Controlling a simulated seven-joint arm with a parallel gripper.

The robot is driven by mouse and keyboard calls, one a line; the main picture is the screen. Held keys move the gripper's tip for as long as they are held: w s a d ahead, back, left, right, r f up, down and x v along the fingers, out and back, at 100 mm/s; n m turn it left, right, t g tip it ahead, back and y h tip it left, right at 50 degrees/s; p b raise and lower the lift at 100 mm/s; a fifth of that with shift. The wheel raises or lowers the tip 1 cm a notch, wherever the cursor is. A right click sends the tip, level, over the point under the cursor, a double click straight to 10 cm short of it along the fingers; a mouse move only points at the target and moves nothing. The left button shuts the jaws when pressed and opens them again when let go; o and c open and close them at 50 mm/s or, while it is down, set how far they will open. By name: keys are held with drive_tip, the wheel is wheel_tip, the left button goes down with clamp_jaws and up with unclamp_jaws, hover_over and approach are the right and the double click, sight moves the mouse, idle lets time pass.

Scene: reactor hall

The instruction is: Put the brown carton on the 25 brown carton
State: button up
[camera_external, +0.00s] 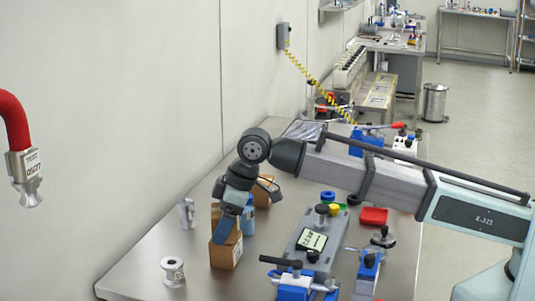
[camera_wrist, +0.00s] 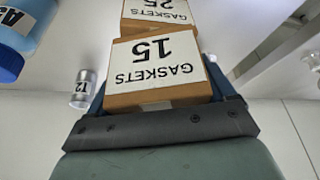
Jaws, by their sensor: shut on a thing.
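My gripper (camera_external: 225,222) is shut on a brown carton (camera_wrist: 155,65) labelled "GASKETS 15", with a dark finger at each side of it in the wrist view. The carton labelled "GASKETS 25" (camera_wrist: 155,14) lies just past it at the top of that view, partly cut off. In the external view, my gripper points down over a brown carton (camera_external: 226,254) standing on the table. The held carton is mostly hidden there by the fingers, just above this lower carton. I cannot tell if the two cartons touch.
A blue bottle (camera_external: 248,220) stands close to the right of the cartons. A silver cylinder (camera_external: 187,213) and a metal spool (camera_external: 172,271) stand to the left. Another brown carton (camera_external: 264,191) is behind my gripper. Fixtures and a red tray (camera_external: 374,216) fill the right side.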

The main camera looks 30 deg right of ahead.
drive_tip(key=o, duration=0.9)
drive_tip(key=shift+o, duration=0.2)
drive_tip(key=v, duration=1.2)
drive_tip(key=shift+s+d+r, duration=0.1)
